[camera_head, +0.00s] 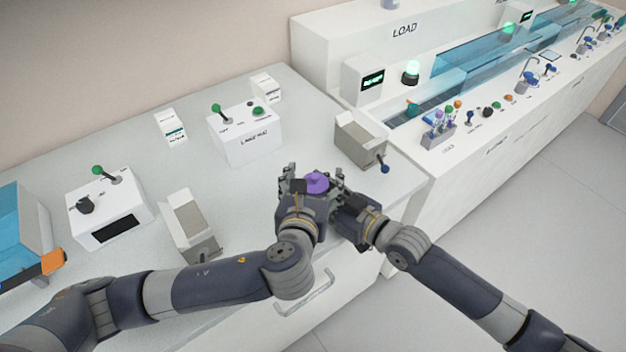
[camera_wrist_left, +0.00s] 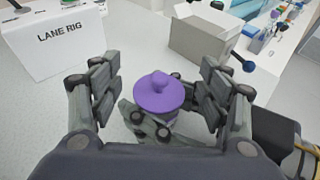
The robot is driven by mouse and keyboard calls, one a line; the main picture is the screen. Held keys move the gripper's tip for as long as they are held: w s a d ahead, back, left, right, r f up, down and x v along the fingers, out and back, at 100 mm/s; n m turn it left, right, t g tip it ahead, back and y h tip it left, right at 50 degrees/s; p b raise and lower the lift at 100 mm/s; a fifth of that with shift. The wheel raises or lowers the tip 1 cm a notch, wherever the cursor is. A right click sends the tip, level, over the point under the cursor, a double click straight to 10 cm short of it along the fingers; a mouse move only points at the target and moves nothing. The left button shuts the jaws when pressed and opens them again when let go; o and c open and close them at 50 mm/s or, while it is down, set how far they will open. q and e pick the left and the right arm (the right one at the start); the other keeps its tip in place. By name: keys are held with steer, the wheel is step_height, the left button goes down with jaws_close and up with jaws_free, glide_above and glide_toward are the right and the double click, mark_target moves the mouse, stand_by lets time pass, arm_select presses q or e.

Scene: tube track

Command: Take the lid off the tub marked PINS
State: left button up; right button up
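A purple lid (camera_head: 317,181) with a round knob shows at my left gripper in the head view. It also shows in the left wrist view (camera_wrist_left: 159,95). The tub under it is almost wholly hidden, and no PINS mark is visible. My left gripper (camera_wrist_left: 158,78) is open, its fingers on either side of the lid with gaps between. My right gripper (camera_head: 350,207) comes in from the right, close against the left one. Grey finger parts (camera_wrist_left: 150,123) show just under the lid, apparently the right gripper's; whether they are closed on the tub is hidden.
Behind are the lane rig box (camera_head: 248,140) and a grey open bin (camera_head: 358,142) with a blue-knobbed lever. Another bin (camera_head: 188,228) and a lever box (camera_head: 108,210) stand to the left. The LOAD bench (camera_head: 470,160) adjoins at right. Bare table lies between them.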

mark_target(313, 189)
arm_select(q)
steer(key=c, duration=1)
steer(key=shift+o, duration=0.2)
steer(key=shift+r, duration=0.15)
steer(key=shift+r, duration=0.95)
steer(key=shift+r, duration=2)
arm_select(e)
steer(key=o, duration=1.6)
